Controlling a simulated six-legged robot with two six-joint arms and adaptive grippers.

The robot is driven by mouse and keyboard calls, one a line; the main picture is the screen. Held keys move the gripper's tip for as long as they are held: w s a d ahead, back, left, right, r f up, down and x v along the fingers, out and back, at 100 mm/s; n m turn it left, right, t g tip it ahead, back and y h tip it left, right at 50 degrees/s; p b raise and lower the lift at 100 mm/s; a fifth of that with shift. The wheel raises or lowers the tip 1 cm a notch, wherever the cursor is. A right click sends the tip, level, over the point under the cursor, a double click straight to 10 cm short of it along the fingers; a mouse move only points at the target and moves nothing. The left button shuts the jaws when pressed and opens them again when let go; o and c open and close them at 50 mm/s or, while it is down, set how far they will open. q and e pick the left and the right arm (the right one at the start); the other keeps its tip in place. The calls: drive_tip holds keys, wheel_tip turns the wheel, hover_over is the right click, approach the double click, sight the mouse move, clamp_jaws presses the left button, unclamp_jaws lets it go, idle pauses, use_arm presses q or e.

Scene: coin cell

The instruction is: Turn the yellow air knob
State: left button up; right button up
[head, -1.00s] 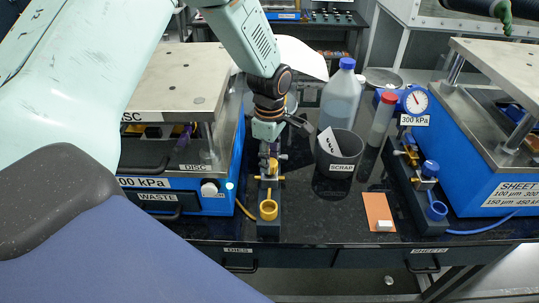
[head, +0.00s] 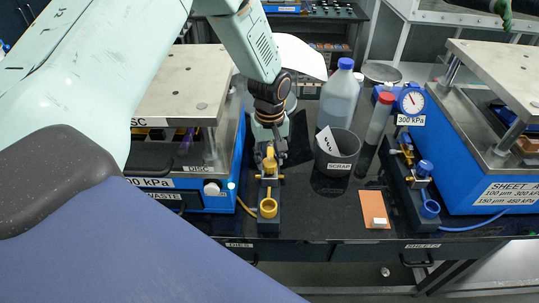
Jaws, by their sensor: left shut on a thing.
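The yellow air knob (head: 269,159) is on the narrow dark valve block on the bench, just right of the left blue press. My left gripper (head: 268,151) reaches down from above and is shut on the yellow knob. Its fingers partly hide the knob's top and far side. A yellow cup-shaped fitting (head: 268,208) is on the near end of the same block. My right gripper is not in view.
The left press (head: 175,90) stands close beside my arm. A black scrap bin (head: 336,165), a blue-capped bottle (head: 338,100) and a red-capped tube (head: 379,120) stand to the right. A matching block with a blue knob (head: 424,168) serves the right press (head: 480,150). An orange sheet (head: 374,208) lies in front.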

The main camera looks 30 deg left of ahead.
sight(269, 162)
use_arm(q)
drive_tip(key=shift+m, duration=0.6)
drive_tip(key=o, duration=1.2)
drive_tip(key=shift+r, duration=0.55)
wheel_tip(269, 162, up, 11)
drive_tip(key=shift+f, duration=0.1)
